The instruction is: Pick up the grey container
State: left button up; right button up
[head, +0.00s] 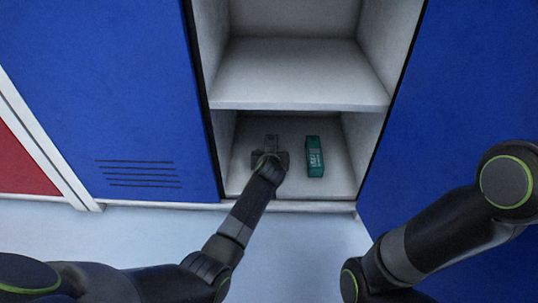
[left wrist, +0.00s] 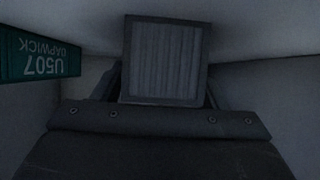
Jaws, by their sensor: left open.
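The grey container (head: 271,141) is on the floor of the lower locker compartment, partly hidden by my left gripper. Its square, ribbed grey end (left wrist: 165,60) faces the left wrist camera. My left gripper (head: 270,155) reaches into the compartment and is open. In the left wrist view its fingers show partly at both sides of the container, and their tips are hidden behind it. I cannot tell whether they touch it. My right arm is at the right in the head view, but its gripper is out of the picture.
A green container (head: 314,157) with white lettering lies right of the grey one; it also shows in the left wrist view (left wrist: 38,50). A shelf (head: 300,75) is above. A blue door (head: 120,80) and a blue panel (head: 460,90) flank the opening.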

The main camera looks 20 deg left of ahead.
pick_arm(q)
jog(key=shift+r, duration=0.1)
jog(key=shift+c, duration=0.5)
jog(key=shift+s, duration=0.1)
jog(key=c, duration=1)
jog(key=shift+c, duration=0.3)
